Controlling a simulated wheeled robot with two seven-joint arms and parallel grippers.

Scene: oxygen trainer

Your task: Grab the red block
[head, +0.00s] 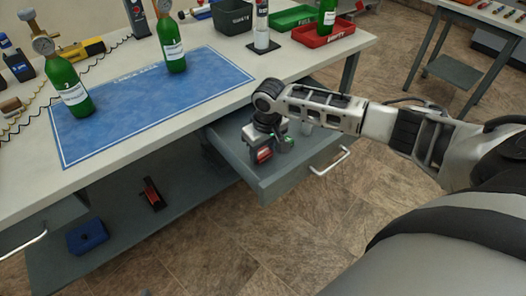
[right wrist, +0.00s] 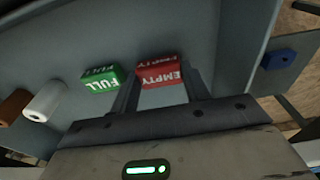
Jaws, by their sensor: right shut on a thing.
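The red block (head: 263,155) is in the open grey drawer (head: 268,189) under the bench. In the right wrist view the red block (right wrist: 165,72) reads "EMPTY" and sits between my fingertips. My right gripper (head: 266,141) reaches down into the drawer and is shut on the red block; its fingers (right wrist: 162,88) flank the block in the right wrist view. A green block (head: 284,145) stands close beside it; in the right wrist view this green block (right wrist: 101,80) reads "FULL". I cannot tell whether the red block touches the drawer floor. My left gripper is not in view.
A white cylinder (right wrist: 46,101) and a brown piece (right wrist: 14,106) lie left of the green block. The drawer walls enclose my gripper. Green bottles (head: 172,48) stand on the bench's blue mat (head: 150,110). A blue box (head: 87,236) sits on the lower shelf.

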